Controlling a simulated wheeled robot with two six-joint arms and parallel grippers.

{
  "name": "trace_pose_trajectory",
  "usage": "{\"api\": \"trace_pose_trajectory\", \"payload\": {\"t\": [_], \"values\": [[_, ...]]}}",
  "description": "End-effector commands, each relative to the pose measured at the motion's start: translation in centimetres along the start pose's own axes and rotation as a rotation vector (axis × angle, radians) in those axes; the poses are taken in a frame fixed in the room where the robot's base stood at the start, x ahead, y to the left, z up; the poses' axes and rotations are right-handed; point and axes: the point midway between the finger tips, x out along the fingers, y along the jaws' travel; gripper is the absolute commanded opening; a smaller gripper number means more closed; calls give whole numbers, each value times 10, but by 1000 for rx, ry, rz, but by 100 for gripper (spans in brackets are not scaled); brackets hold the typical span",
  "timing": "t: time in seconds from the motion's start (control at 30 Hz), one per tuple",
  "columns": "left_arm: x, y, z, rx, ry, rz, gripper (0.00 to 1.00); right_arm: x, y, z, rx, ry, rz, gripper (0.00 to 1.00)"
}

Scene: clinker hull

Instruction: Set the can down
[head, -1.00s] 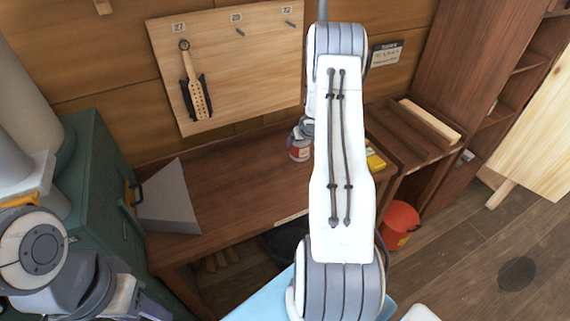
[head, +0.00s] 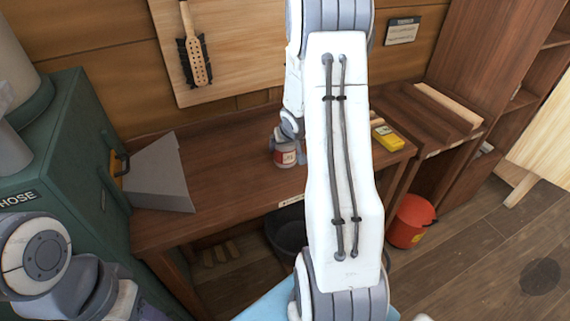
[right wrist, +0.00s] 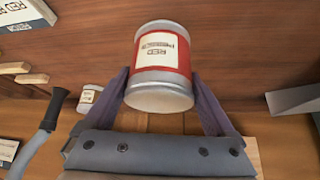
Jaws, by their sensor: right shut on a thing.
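The can (head: 287,158) has a red band with a pale label and silvery ends. It is over the brown workbench (head: 225,180) in the head view. In the right wrist view the can (right wrist: 160,60) sits between two purple fingers, its lettering upside down. My right gripper (right wrist: 160,88) is shut on it; in the head view this gripper (head: 287,138) is at the can's top, partly hidden by my arm. I cannot tell whether the can touches the bench. My left arm shows at lower left, but its gripper is out of view.
A grey wedge-shaped thing (head: 160,178) stands at the bench's left, beside a green cabinet (head: 75,170). A yellow item (head: 388,139) lies to the right. A red bucket (head: 410,222) is on the floor. The bench between wedge and can is clear.

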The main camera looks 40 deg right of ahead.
Motion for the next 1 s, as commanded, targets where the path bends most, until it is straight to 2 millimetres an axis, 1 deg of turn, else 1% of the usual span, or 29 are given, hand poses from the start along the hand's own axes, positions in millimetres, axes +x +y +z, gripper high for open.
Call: {"api": "trace_pose_trajectory", "payload": {"t": [0.17,0.3,0.4,0.67,0.8,0.83,0.87,1.0], "values": [[10,-1,0,0,0,0,50,8,-2,5,-2,3,-1,3],[29,-2,1,0,0,0,50,25,-2,16,-2,2,-1,3],[37,-3,2,0,0,0,50,34,-2,22,-2,4,-2,3],[35,-2,2,0,0,0,50,33,-2,20,-1,4,-1,3],[39,-3,2,0,0,0,50,36,-2,23,-1,4,-1,3],[39,-3,2,0,0,0,50,37,-2,24,-1,1,-1,94],[38,-3,2,0,0,0,50,36,-2,24,-1,1,-1,100],[38,-3,2,0,0,0,50,36,-2,24,-1,1,-1,100]]}}
